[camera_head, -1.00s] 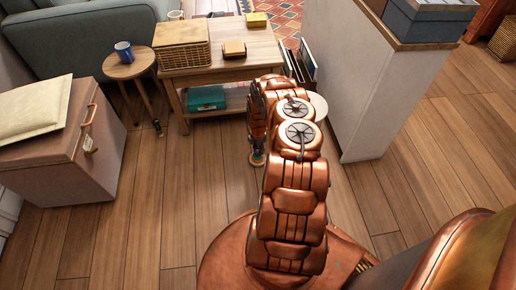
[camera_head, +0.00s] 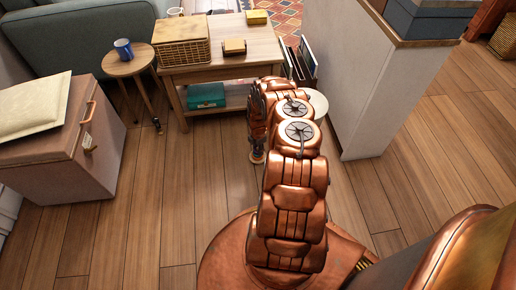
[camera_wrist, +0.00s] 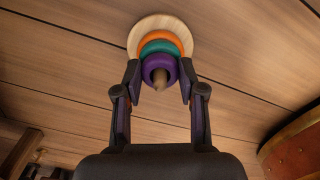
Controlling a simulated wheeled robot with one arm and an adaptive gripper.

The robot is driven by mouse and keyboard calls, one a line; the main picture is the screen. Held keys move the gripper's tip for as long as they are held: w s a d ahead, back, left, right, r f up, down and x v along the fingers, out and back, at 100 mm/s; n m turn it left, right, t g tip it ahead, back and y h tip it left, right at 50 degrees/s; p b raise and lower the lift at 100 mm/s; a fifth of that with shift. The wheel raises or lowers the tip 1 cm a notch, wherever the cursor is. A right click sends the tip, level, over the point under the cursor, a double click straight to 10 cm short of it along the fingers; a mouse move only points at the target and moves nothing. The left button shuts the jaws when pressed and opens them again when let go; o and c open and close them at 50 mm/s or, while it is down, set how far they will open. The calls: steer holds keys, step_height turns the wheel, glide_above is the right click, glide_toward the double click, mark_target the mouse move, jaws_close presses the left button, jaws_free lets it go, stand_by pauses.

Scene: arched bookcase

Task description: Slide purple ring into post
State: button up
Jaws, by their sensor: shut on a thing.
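The purple ring (camera_wrist: 160,67) is between the two fingertips of my gripper (camera_wrist: 160,72) in the wrist view. My gripper is shut on it from both sides. The tip of the wooden post (camera_wrist: 160,80) shows through the ring's hole, so the ring appears to be around the post. Beyond it are a teal ring (camera_wrist: 158,47), an orange ring (camera_wrist: 160,36) and the round pale wooden base (camera_wrist: 140,28). How far the purple ring is from the teal one is hard to tell.
The stacker stands on a wood plank floor (camera_head: 205,210). A low table (camera_head: 222,66) with a basket and boxes is behind it. A pinkish chest (camera_head: 75,150) is at left, a side table (camera_head: 127,64) behind it. A white partition (camera_head: 350,80) is at right.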

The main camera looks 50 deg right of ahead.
steer(key=o, duration=0.8)
step_height(320, 180, up, 12)
stand_by(0.7)
stand_by(0.6)
